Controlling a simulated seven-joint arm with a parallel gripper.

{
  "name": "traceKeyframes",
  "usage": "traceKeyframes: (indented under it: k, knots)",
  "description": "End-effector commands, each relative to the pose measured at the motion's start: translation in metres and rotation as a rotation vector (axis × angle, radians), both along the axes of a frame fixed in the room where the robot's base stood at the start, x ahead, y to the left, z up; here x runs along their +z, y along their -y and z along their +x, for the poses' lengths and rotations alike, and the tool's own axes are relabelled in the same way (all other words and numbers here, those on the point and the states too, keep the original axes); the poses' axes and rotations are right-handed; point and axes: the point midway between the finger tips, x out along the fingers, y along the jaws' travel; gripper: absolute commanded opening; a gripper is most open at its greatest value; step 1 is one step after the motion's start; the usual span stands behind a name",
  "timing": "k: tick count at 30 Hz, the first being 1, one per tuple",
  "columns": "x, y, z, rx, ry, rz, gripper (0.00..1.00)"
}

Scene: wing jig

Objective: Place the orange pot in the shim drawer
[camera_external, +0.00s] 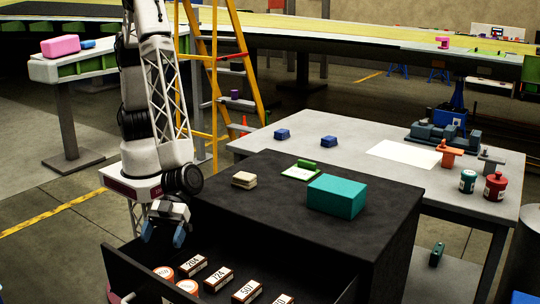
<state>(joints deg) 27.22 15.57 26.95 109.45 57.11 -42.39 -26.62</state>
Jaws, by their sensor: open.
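My gripper (164,238) hangs open over the left end of the open shim drawer (125,270), its blue fingertips apart and nothing visible between them. The drawer's near part is cut off by the picture edge.
The grey table (375,135) behind holds blue blocks, a teal pot (467,181) and a red pot (495,187). A yellow ladder (212,90) stands behind my arm.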

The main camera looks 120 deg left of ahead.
Motion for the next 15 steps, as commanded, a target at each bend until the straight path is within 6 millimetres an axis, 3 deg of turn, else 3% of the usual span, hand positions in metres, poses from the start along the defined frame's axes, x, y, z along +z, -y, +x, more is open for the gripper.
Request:
traceKeyframes:
  k: [6, 15]
  knots:
    - [0.015, 0.0, 0.0, 0.0, 0.0, -0.001, 0.87]
    - [0.016, 0.0, 0.0, 0.0, 0.0, -0.001, 0.87]
